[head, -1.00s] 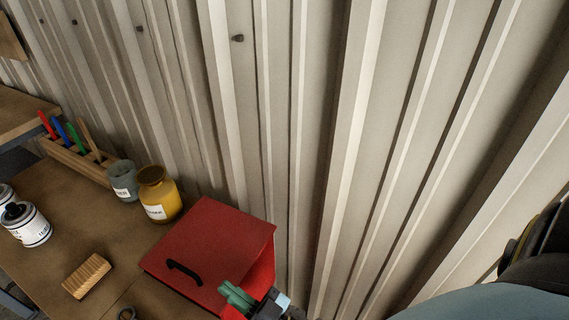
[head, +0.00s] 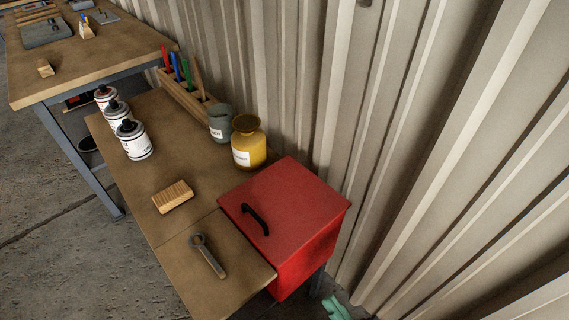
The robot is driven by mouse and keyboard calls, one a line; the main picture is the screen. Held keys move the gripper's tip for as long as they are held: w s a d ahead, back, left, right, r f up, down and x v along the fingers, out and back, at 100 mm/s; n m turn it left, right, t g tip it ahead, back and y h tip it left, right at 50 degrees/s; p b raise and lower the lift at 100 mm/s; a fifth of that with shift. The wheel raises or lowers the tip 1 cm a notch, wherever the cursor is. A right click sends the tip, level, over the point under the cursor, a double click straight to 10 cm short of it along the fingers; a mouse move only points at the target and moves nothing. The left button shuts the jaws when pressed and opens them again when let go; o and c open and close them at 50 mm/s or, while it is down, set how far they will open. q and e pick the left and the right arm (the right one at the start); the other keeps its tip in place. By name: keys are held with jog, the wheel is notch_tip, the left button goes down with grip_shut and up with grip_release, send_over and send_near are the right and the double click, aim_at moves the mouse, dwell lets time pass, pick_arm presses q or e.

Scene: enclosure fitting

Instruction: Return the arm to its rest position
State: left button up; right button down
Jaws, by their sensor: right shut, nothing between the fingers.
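My right gripper (head: 336,308) shows only as a small green part at the bottom edge, below and to the right of the red box. It is shut and empty, apart from the box in the picture. The rest of the right arm is out of view. The red box (head: 290,200) has a black handle (head: 256,219) on its top face and stands at the right end of the brown bench. Its top looks closed. My left gripper is not in view.
The bench (head: 180,245) holds a wrench (head: 208,256), a wooden block (head: 173,196), several spray cans (head: 133,140), a yellow jar (head: 248,145), a grey cup (head: 220,122) and a marker rack (head: 187,98). A corrugated wall (head: 430,130) rises close behind.

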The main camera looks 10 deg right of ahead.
jog(key=s+d+f+g+h+p, duration=0.1)
jog(key=d+f+g+h+p, duration=0.3)
jog(key=f, duration=0.4)
jog(key=s+d+f+g+h+p, duration=0.1)
jog(key=f+g+p, duration=0.35)
jog(key=f, duration=0.35)
pick_arm(q)
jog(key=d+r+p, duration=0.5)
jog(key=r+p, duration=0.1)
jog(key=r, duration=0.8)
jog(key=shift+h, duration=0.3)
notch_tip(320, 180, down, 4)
jog(key=b, duration=0.4)
pick_arm(e)
jog(key=s+d+f+g+h, duration=0.2)
jog(key=s+f+g, duration=0.3)
jog(key=s, duration=0.3)
jog(key=s+d+f+g+h, duration=0.1)
jog(key=s+d+f+g, duration=0.2)
jog(key=s, duration=0.6)
notch_tip(320, 180, down, 3)
jog(key=shift+f+n+g+h, duration=0.2)
jog(key=shift+n+g+h, duration=0.15)
jog(key=shift+g, duration=0.9)
jog(key=shift+d, duration=0.1)
